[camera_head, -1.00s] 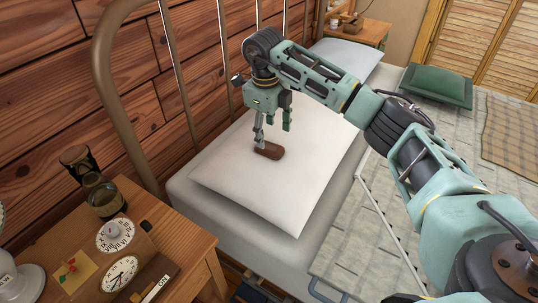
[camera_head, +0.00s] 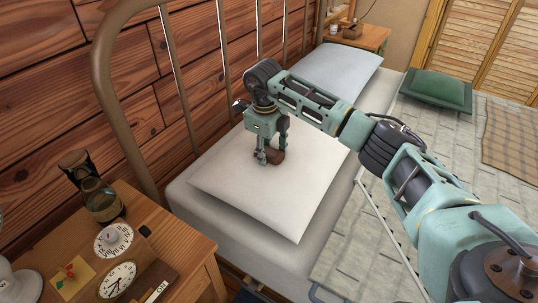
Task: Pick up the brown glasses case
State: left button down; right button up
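The brown glasses case (camera_head: 270,158) lies on the white pillow (camera_head: 235,188) nearest the bedside table. My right gripper (camera_head: 271,156) has come down over the case from above. Its fingers stand apart on either side of the case and hide part of it. I cannot tell whether they press on it. The case appears to rest on the pillow. My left gripper is not in view.
A metal bed frame (camera_head: 104,85) stands behind the pillow against the plank wall. A wooden bedside table (camera_head: 180,240) at lower left holds a jar (camera_head: 103,203), dials and a note. A second pillow (camera_head: 340,68) and a green cushion (camera_head: 437,90) lie farther along.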

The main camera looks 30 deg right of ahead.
jog(key=c, duration=0.7)
jog(key=shift+r, duration=0.1)
